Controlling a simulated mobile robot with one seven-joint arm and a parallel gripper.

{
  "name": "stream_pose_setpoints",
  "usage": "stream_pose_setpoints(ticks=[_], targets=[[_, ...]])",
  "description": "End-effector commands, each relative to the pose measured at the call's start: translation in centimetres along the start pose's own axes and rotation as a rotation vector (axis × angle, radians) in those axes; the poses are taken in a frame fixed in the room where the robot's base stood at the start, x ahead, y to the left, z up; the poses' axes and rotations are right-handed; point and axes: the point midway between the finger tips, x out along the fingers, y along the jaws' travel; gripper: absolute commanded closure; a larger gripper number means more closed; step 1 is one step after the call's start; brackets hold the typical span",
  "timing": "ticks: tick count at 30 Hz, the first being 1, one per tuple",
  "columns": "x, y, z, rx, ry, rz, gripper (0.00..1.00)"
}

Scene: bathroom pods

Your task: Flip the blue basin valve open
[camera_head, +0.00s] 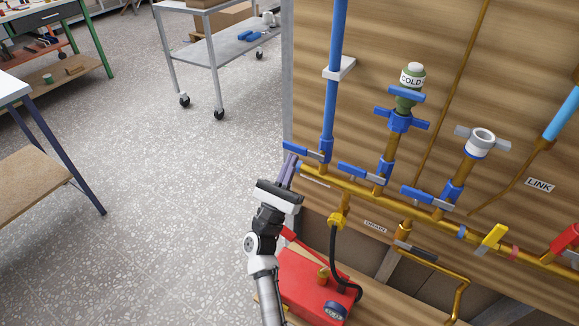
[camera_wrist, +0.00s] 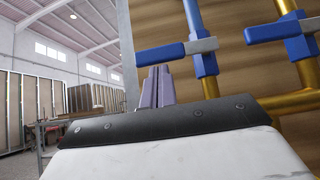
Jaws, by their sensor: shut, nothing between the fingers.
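Three blue-handled valves sit in a row on the brass manifold: the left one (camera_head: 298,147) under the tall blue pipe, the middle one (camera_head: 353,170) and the right one (camera_head: 413,194). No basin label is legible, so I cannot tell which is the basin valve. Each handle lies crosswise to its pipe. My gripper (camera_head: 290,168) is shut and empty, its fingers pointing up just below the left valve's blue handle end. In the wrist view, the fingers (camera_wrist: 156,86) stand under that handle (camera_wrist: 162,54); contact is unclear. The middle valve's handle (camera_wrist: 266,32) is further right.
A brass manifold (camera_head: 385,199) runs across the wooden wall (camera_head: 442,50). A red box (camera_head: 300,280) with a gauge and a black hose stands below. A yellow handle (camera_head: 495,236) and a red handle (camera_head: 565,238) lie right. Open floor (camera_head: 160,220) is at left.

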Motion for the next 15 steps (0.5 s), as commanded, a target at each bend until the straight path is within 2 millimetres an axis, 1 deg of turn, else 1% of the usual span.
stream_pose_setpoints(ticks=[15], targets=[[0.11,0.16,0.09,0.036,-0.001,-0.038,1.00]])
